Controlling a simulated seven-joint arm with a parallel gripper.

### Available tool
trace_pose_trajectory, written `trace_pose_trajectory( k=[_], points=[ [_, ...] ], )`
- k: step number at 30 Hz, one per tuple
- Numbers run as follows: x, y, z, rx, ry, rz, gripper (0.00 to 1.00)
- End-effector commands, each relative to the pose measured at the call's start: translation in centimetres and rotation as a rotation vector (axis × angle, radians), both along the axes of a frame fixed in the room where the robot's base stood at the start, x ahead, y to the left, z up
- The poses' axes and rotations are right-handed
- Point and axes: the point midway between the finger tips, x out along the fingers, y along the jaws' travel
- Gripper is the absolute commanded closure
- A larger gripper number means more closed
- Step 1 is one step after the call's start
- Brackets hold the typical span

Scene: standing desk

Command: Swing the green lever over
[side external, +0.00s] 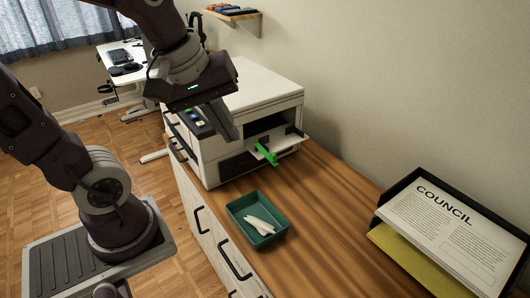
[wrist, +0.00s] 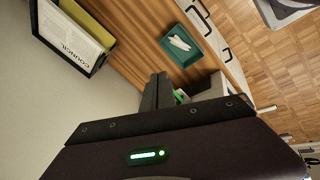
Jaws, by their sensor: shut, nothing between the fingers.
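The green lever (side external: 266,154) sticks out from the open front of a white printer (side external: 260,100) in the side view. In the wrist view a small part of the green lever (wrist: 181,95) shows just beside my fingers, and the rest is hidden. My gripper (side external: 228,132) is shut and empty. It hangs at the printer's front left, above and to the left of the lever in the side view. I cannot tell whether a finger touches the lever.
A teal tray (side external: 234,210) with white items (side external: 260,224) sits on the wooden top in front of the printer. A black paper tray with a COUNCIL sheet (side external: 440,225) stands at the right. Bare wood (side external: 320,215) lies between them. A wall runs behind.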

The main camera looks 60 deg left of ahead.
Motion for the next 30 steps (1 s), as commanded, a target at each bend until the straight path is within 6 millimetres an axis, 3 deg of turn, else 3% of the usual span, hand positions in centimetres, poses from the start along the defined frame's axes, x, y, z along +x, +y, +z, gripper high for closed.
trace_pose_trajectory(
  k=[3, 6, 9, 12, 18, 26, 30],
  points=[
    [4.1, 3.0, -2.3, -0.225, 0.069, 0.566, 1.0],
    [6.9, 6.1, -4.8, -0.39, 0.107, 1.046, 1.0],
    [8.6, 8.9, -7.3, -0.511, 0.13, 1.448, 1.0],
    [9.4, 11.1, -9.3, -0.589, 0.139, 1.734, 1.0],
    [9.9, 12.6, -10.7, -0.643, 0.136, 1.943, 1.0],
    [9.9, 12.6, -10.7, -0.643, 0.137, 1.942, 1.0],
    [10.1, 12.5, -12.1, -0.641, 0.141, 1.944, 1.0]
  ],
)
